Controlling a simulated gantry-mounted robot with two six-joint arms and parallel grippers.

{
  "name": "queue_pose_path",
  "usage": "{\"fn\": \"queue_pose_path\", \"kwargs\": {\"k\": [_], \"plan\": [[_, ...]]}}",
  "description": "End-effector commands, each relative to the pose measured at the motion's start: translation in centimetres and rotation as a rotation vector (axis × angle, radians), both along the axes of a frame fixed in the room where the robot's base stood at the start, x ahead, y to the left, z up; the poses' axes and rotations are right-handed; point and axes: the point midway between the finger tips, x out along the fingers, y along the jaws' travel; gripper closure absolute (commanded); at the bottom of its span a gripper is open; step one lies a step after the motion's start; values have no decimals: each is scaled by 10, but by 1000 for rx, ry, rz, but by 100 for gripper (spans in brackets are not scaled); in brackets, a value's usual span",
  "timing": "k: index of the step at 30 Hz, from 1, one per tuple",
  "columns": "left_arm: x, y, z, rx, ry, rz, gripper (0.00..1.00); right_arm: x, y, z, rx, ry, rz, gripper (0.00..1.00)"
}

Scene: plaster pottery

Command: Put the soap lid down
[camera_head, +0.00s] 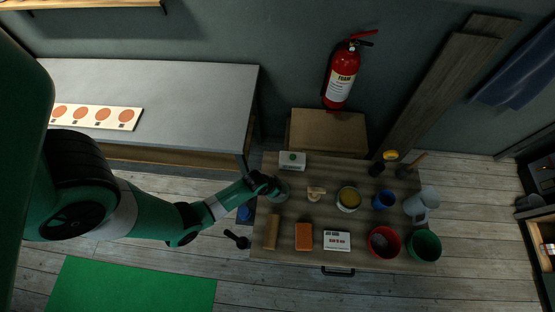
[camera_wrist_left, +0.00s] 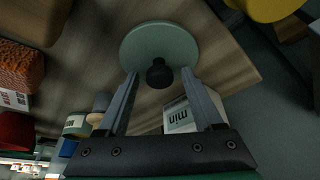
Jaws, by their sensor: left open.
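The soap lid is a round pale green disc with a black knob. In the left wrist view the lid (camera_wrist_left: 160,42) appears to lie flat on the wooden worktop (camera_wrist_left: 90,45), near the worktop's edge. In the head view the lid (camera_head: 283,195) is at the left end of the worktop, partly hidden by my gripper. My left gripper (camera_wrist_left: 159,75) is open; its fingertips are on either side of the knob with a visible gap at each side. It also shows in the head view (camera_head: 270,186), above the lid. My right gripper is in neither view.
A white box with a green mark (camera_head: 292,160) stands behind the lid. A tan block (camera_head: 271,231), an orange sponge-like block (camera_head: 304,236) and a white labelled box (camera_head: 337,240) lie in front.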

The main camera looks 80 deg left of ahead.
Motion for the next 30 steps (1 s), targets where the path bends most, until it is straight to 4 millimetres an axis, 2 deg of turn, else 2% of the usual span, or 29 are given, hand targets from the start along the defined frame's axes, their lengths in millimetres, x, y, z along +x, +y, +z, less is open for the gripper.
{"fn": "queue_pose_path", "kwargs": {"k": [5,6,9,15,19,30], "plan": [[-12,-5,36,0,-1,0,32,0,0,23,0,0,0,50],[-15,-7,49,0,1,0,32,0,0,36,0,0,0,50],[-23,-10,71,0,1,0,32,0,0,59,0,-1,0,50],[-37,-16,102,0,1,0,32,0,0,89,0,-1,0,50],[-41,-18,110,0,0,0,32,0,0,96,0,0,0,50],[-42,-18,109,0,0,0,32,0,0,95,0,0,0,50]]}}
